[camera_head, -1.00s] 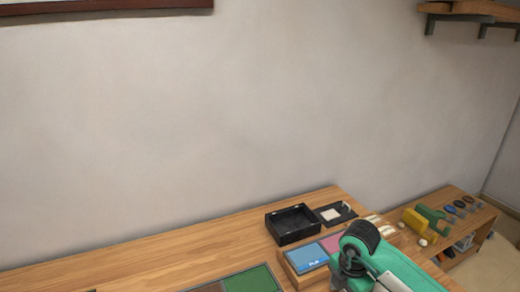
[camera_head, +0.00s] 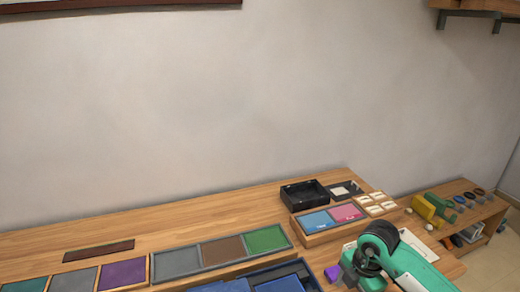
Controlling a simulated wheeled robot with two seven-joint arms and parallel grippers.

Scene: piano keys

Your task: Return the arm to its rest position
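My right arm (camera_head: 405,262), green with a black joint, comes in at the bottom right and hangs over the right end of the wooden desk (camera_head: 205,212). Its fingers do not show, so I cannot see what they hold. A small purple object (camera_head: 332,273) sits just left of the arm. My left arm and gripper are out of view.
Beside the arm is a wooden tray with blue (camera_head: 316,222) and pink (camera_head: 346,212) panels. A black open box (camera_head: 304,194) stands behind it. Colour-panelled trays (camera_head: 180,262) and a dark blue tray (camera_head: 308,272) line the front. A lower side table (camera_head: 470,218) holds small items.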

